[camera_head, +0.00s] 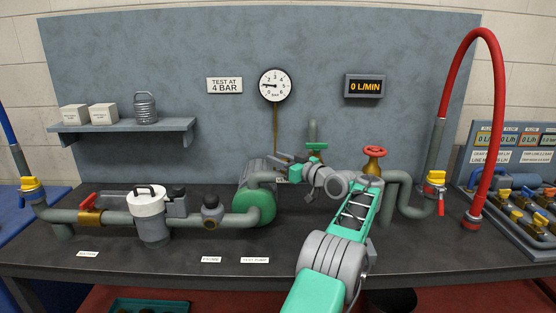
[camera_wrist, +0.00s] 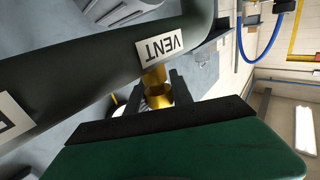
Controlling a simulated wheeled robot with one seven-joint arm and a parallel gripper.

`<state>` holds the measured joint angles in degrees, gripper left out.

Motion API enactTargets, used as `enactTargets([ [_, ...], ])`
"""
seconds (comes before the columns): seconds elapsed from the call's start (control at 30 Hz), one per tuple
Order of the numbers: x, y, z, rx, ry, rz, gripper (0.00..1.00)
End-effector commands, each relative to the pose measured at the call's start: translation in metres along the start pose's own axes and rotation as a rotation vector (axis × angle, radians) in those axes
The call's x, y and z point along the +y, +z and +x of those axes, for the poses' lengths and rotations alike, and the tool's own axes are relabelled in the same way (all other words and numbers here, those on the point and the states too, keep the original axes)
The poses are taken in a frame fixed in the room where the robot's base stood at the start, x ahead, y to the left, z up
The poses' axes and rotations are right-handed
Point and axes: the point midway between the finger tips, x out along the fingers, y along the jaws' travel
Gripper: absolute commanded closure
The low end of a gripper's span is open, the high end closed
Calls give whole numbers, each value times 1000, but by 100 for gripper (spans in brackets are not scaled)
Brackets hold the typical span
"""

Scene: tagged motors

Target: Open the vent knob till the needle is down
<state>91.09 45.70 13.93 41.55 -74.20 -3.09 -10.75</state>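The vent knob (camera_wrist: 158,95) is a small brass piece under a dark green pipe with a white VENT tag (camera_wrist: 160,47) in the wrist view. My gripper (camera_wrist: 157,98) has its two dark fingers on either side of the knob. I cannot tell whether they press on it. In the head view my gripper (camera_head: 282,161) is at the pump's top, and the knob cannot be made out there. The round gauge (camera_head: 274,85) hangs on the back panel. Its thin needle points to the left, near the low numbers.
The flow display (camera_head: 365,86) reads 0 L/MIN. A green pump (camera_head: 256,203) stands just below my gripper. A red handwheel valve (camera_head: 375,158) stands right of it. A white-lidded filter (camera_head: 148,203) and a red-handled valve (camera_head: 88,202) are on the left pipe. The bench front is mostly clear.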

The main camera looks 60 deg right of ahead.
Motion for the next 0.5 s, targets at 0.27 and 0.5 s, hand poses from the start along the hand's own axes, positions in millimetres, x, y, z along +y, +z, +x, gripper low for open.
enactTargets([
  [0.27, 0, 0, 0, 0, -1, 0, 51],
  [0.5, 1, 0, -2, 0, 1, 0, 51],
])
